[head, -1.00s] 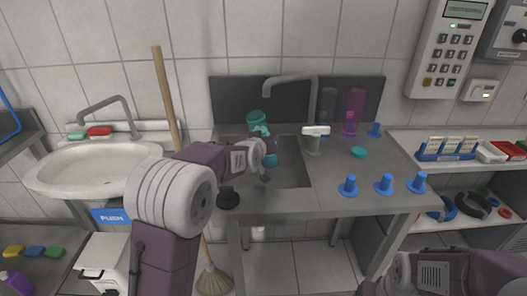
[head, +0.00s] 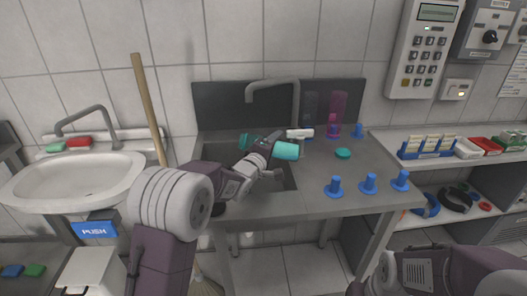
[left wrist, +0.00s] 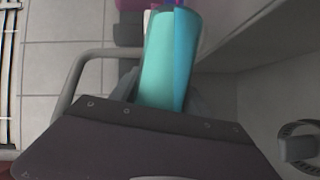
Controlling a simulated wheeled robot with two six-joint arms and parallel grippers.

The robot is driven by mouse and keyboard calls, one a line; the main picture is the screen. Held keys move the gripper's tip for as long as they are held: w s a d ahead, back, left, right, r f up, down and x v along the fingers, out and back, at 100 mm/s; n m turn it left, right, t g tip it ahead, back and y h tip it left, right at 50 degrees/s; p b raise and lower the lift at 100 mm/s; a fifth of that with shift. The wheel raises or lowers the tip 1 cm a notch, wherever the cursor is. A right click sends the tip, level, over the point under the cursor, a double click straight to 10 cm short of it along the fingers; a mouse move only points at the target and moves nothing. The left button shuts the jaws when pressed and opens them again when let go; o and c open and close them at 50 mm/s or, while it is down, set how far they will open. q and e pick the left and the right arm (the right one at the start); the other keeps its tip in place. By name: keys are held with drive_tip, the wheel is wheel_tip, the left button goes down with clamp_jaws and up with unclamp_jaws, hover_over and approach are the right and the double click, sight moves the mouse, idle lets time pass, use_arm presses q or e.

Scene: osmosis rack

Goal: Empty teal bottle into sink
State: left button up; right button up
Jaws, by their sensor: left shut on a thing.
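My left gripper (head: 264,158) is shut on the teal bottle (head: 287,150) above the sink basin (head: 272,184) in the head view. The bottle lies close to horizontal, one teal end to the right of the gripper and the other to its left; the gripper hides its middle. In the left wrist view the teal bottle (left wrist: 165,62) extends away past my dark wrist housing, which hides the fingertips. No liquid is seen leaving it. A teal cap (head: 343,153) lies on the counter right of the basin. My right gripper is out of view; only its arm shows.
A grey tap (head: 272,84) arches behind the bottle. A magenta bottle (head: 334,117) stands at the counter's back, and several blue pegs (head: 334,187) stand right of the basin. A white washbasin (head: 75,180) and a broom handle (head: 150,108) are left.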

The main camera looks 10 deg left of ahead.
use_arm(q)
drive_tip(key=shift+w+d+r+n+t+b, duration=0.1)
drive_tip(key=shift+d+n+t+b, duration=0.1)
drive_tip(key=shift+d+n, duration=0.15)
drive_tip(key=shift+d+r+n+t+b, duration=0.1)
drive_tip(key=shift+d+n+b, duration=0.05)
drive_tip(key=shift+d+n, duration=0.15)
drive_tip(key=r+n+t, duration=0.1)
drive_tip(key=r+n, duration=0.1)
drive_tip(key=a+r+n, duration=0.1)
drive_tip(key=r+n, duration=0.1)
drive_tip(key=shift+r+n+t, duration=0.35)
drive_tip(key=shift+t, duration=0.05)
drive_tip(key=shift+a+r+n+t, duration=0.2)
drive_tip(key=shift+r+n+t, duration=0.1)
drive_tip(key=shift+r+n, duration=0.6)
